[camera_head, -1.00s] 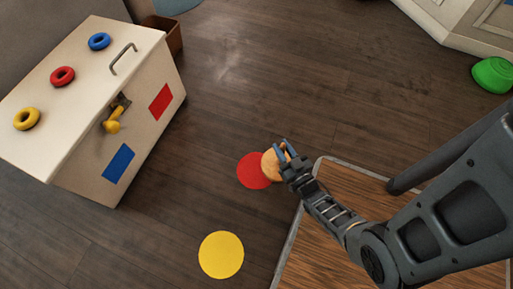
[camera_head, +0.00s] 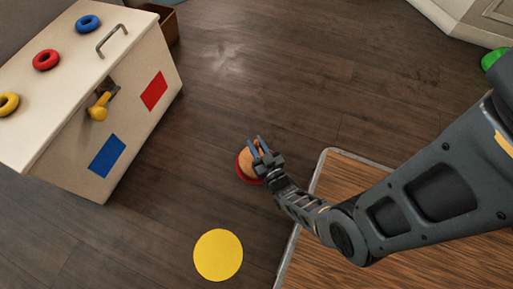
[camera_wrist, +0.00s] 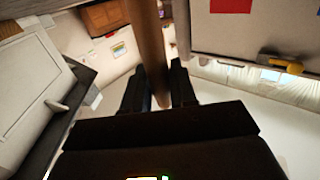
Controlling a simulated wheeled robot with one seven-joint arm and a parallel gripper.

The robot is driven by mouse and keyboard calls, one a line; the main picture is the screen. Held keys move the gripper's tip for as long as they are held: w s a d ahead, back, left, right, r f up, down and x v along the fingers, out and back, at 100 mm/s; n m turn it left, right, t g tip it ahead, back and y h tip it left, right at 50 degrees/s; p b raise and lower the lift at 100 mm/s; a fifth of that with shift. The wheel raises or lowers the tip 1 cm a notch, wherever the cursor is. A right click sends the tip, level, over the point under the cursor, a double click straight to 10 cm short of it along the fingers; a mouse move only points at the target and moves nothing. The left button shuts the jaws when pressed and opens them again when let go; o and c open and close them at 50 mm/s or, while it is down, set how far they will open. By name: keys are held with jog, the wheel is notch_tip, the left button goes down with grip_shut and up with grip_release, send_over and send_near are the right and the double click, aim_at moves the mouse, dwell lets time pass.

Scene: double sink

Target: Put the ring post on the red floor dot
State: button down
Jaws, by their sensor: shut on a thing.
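The ring post (camera_head: 248,163) has a round tan wooden base, seen from above in the head view. In the wrist view its wooden shaft (camera_wrist: 150,45) runs between the two dark fingers. My gripper (camera_head: 259,147), with blue fingertips, is shut on the shaft. The base overlaps the red floor dot (camera_head: 241,172), and only a red rim shows around it. I cannot tell whether the base touches the floor. The fingers and wrist hide part of the base and dot.
A yellow floor dot (camera_head: 218,255) lies nearer the front. A white chest (camera_head: 60,150) with blue, red and yellow rings on its lid stands at left. A wooden platform (camera_head: 350,185) with a grey edge is at right. The dark floor behind the post is clear.

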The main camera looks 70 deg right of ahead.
jog(key=shift+f, duration=0.3)
jog(key=c, duration=0.9)
grip_release()
